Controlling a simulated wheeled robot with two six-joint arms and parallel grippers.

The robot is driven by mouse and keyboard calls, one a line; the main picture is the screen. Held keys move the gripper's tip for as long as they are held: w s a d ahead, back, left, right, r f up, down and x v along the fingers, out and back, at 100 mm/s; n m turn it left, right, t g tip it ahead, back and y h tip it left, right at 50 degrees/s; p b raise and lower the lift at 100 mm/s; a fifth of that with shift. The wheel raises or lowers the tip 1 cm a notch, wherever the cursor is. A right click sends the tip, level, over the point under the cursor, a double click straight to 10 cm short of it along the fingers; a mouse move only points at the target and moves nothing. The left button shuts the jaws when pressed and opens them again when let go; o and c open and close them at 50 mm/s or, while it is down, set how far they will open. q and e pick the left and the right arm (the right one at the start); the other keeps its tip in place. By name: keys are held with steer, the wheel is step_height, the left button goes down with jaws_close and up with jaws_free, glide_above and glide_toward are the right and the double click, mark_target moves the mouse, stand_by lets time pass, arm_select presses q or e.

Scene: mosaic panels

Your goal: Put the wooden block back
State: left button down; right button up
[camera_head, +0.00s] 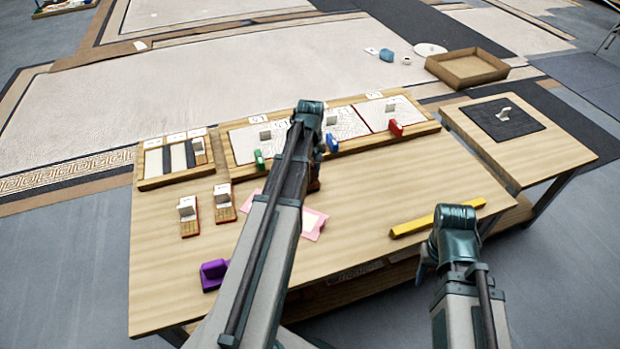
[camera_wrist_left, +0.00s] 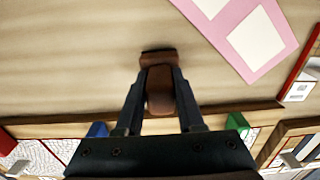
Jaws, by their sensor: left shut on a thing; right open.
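My left gripper (camera_wrist_left: 160,80) is shut on a brown block (camera_wrist_left: 160,95) with a wider end, which sits between its two fingers in the left wrist view. In the head view only a small brown part (camera_head: 314,184) shows beside my left arm, over the table. I cannot tell whether it touches the tabletop. My right gripper (camera_head: 426,262) is open and empty near the table's front edge, below the yellow bar (camera_head: 437,218). Two small wooden pieces with white grips, one (camera_head: 188,216) left of the other (camera_head: 224,203), stand on the left of the table.
A framed mosaic panel (camera_head: 240,145) lies along the back, with green (camera_head: 259,160), blue (camera_head: 332,143) and red (camera_head: 396,128) pieces at its front. A striped tray (camera_head: 150,184) is left of it. A pink sheet (camera_head: 314,224) and purple piece (camera_head: 212,275) lie in front.

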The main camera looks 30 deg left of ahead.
arm_select(q)
steer(key=shift+f, duration=0.2)
arm_select(e)
steer(key=shift+f, duration=0.2)
steer(key=shift+f, duration=0.1)
arm_select(q)
steer(key=shift+f, duration=0.2)
steer(key=c, duration=0.5)
jaws_free()
steer(key=shift+r, duration=0.2)
step_height(320, 180, up, 12)
steer(key=p, duration=1.2)
arm_select(e)
step_height(320, 180, up, 12)
